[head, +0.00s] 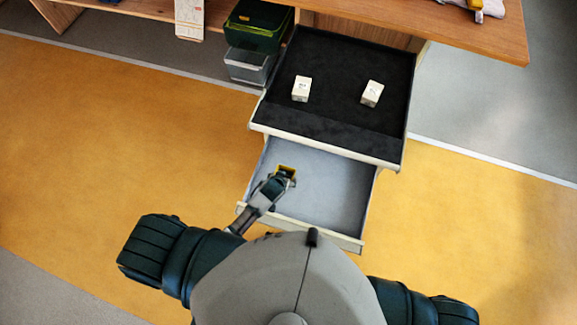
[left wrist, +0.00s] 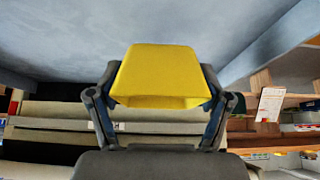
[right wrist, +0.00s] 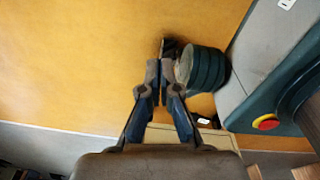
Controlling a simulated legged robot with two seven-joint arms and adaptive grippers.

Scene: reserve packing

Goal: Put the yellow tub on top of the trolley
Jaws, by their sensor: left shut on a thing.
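The yellow tub (left wrist: 160,72) is between the fingers of my left gripper (left wrist: 158,95), which is shut on it. In the head view the tub (head: 287,168) is a small yellow edge, mostly hidden by my left gripper (head: 284,176). It is over or in the open grey-lined drawer (head: 325,197); I cannot tell if it touches the bottom. The trolley's black top (head: 340,75) lies just beyond, above the drawer. My right gripper (right wrist: 161,68) looks shut and empty in the right wrist view, and is hidden in the head view.
Two small white boxes stand on the black top, one at left (head: 301,88) and one at right (head: 372,93). The black area between and in front of them is clear. A wooden bench (head: 440,30) is behind, with a green bin (head: 257,27) under it.

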